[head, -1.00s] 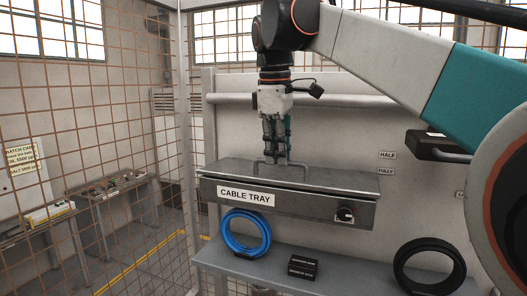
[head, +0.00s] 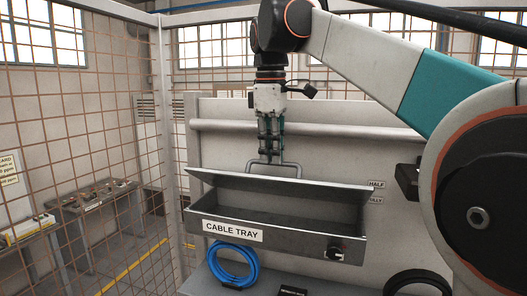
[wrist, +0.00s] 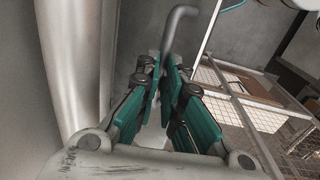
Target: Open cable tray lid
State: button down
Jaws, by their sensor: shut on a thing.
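The grey metal cable tray (head: 290,239) is fixed on the wall panel, with a "CABLE TRAY" label on its front. Its lid (head: 300,188) is tilted up at the front, and the dark inside of the tray shows below it. A bent handle (head: 290,165) stands on top of the lid. My gripper (head: 270,158) comes down from above and is shut on the handle's left part. In the wrist view the teal-padded fingers (wrist: 165,85) close around the handle bar (wrist: 172,28). The exact contact between the pads is partly hidden.
A blue cable coil (head: 234,284) and a black coil (head: 418,283) are below the tray. A dark knob (head: 334,253) is on the tray's front right. Signs "HALF" and "FULLY" (head: 376,192) are on the panel at right. A wire mesh fence (head: 100,130) stands at left.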

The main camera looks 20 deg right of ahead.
jog(key=shift+w+d+f, duration=0.2)
jog(key=c, duration=2)
grip_release()
jog(key=o, duration=0.3)
jog(key=shift+w+d, duration=0.1)
jog(key=shift+w, duration=0.1)
jog(key=shift+w+d+f, duration=0.1)
jog(key=shift+w+d, duration=0.05)
jog(key=shift+s+a+r, duration=0.1)
jog(key=shift+r, duration=1.25)
jog(key=shift+s+a+r, duration=0.1)
jog(key=shift+s+r, duration=0.05)
jog(key=shift+r, duration=1.2)
jog(key=shift+s+a+r, duration=0.1)
jog(key=shift+r, duration=1.25)
